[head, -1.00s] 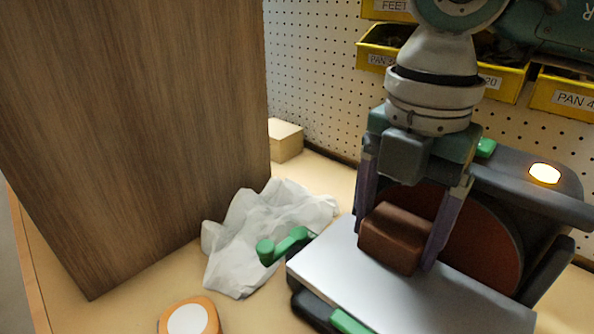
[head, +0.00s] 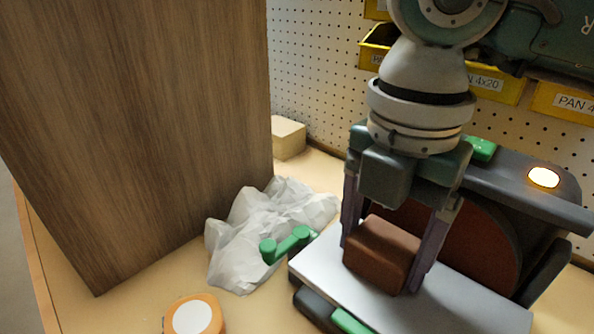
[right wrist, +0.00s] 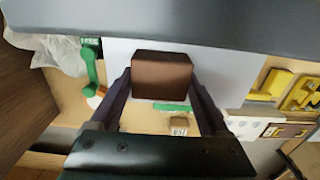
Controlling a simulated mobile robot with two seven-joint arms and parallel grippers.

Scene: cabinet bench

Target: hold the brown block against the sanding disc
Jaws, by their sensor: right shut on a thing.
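The brown block (head: 382,256) is between the fingers of my right gripper (head: 380,268), which is shut on it. The block is low over the silver table (head: 455,318) of the sander; I cannot tell whether it touches the table. The reddish-brown sanding disc (head: 485,245) stands upright behind the block, partly hidden by the gripper. In the right wrist view the block (right wrist: 162,75) is between the fingertips, and a narrow strip of table shows between it and the dark sander body (right wrist: 200,22). The block looks apart from the disc. My left gripper is not in view.
A tall wooden cabinet side (head: 140,130) fills the left. An orange-and-white round thing (head: 192,316) lies in front. Yellow bins (head: 495,85) hang behind.

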